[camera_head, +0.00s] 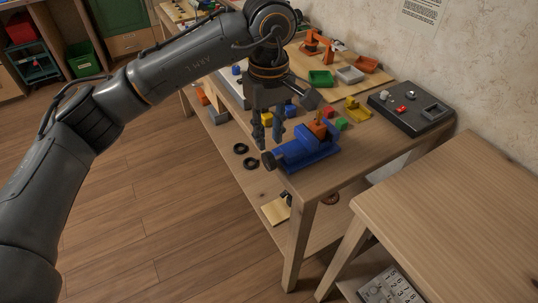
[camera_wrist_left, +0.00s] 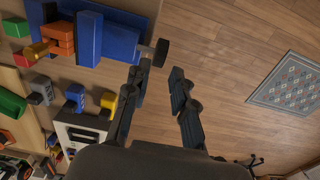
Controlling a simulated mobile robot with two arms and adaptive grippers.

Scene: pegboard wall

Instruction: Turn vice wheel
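The blue vice (camera_head: 307,150) sits at the near front corner of the workbench. Its dark wheel (camera_head: 268,160) sticks out past the bench's front edge. In the left wrist view the wheel (camera_wrist_left: 161,53) shows at the end of a short shaft from the blue vice (camera_wrist_left: 118,38). My left gripper (camera_head: 268,145) points down beside the wheel, and its fingers are apart with nothing between them. In the left wrist view its fingertips (camera_wrist_left: 158,74) lie just short of the wheel, which looks roughly in line with the gap. Whether a finger touches it I cannot tell. My right gripper is not in view.
The workbench (camera_head: 335,173) holds several coloured blocks, a yellow part (camera_head: 357,108), a black control box (camera_head: 410,108) and a wooden board with green and white trays behind the vice. Another wooden table (camera_head: 460,200) stands at the right. Open floor (camera_head: 160,200) lies in front.

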